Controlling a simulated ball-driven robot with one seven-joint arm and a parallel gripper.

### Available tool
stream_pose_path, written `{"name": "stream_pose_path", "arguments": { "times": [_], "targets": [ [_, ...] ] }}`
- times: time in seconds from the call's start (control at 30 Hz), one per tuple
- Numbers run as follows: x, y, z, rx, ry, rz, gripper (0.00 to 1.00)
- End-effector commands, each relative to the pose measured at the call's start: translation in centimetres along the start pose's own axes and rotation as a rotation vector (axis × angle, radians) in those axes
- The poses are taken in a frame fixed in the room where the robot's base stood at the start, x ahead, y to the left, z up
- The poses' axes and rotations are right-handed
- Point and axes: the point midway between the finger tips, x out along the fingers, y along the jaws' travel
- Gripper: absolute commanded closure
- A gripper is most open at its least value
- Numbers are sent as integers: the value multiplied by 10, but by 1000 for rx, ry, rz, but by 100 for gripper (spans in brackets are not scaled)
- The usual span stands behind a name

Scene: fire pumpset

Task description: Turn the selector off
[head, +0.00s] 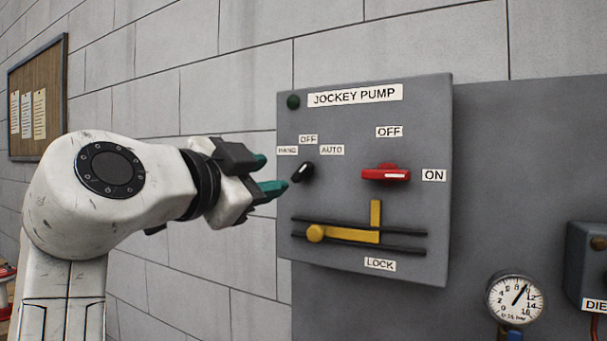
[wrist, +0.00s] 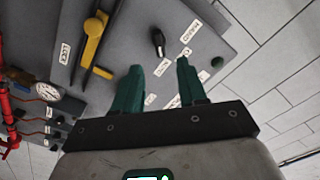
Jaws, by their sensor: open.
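The selector is a small black knob (head: 303,172) on the grey jockey pump panel (head: 345,130), below labels HAND, OFF and AUTO. In the head view it is tilted, with a pale mark at its upper right, seemingly toward AUTO. My gripper (head: 270,174) is open, just left of the knob, with green fingertips facing the panel and apparently not touching it. In the wrist view, the knob (wrist: 157,42) shows beyond the gap between the open fingertips (wrist: 158,70). Nothing is between the fingers.
A red handle (head: 386,174) lies horizontal to the knob's right, with OFF above and ON beside it. Below is a yellow sliding latch (head: 345,235) on black rails, labelled LOCK. A pressure gauge (head: 515,298) is at lower right. A notice board (head: 38,100) hangs at far left.

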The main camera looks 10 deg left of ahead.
Motion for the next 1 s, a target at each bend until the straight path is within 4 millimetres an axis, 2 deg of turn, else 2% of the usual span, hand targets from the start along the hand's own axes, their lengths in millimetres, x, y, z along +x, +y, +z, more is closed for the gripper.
{"name": "stream_pose_path", "arguments": {
  "times": [0.3, 0.5, 0.7, 0.97, 1.0],
  "targets": [
    [58, 0, -2, -1, -1, 4, 58],
    [85, 0, -1, -2, -1, 3, 58],
    [97, 1, 0, -1, -1, 2, 58],
    [98, 2, 0, -1, -1, 2, 58],
    [98, 2, 0, -1, -1, 2, 61]
  ]
}}
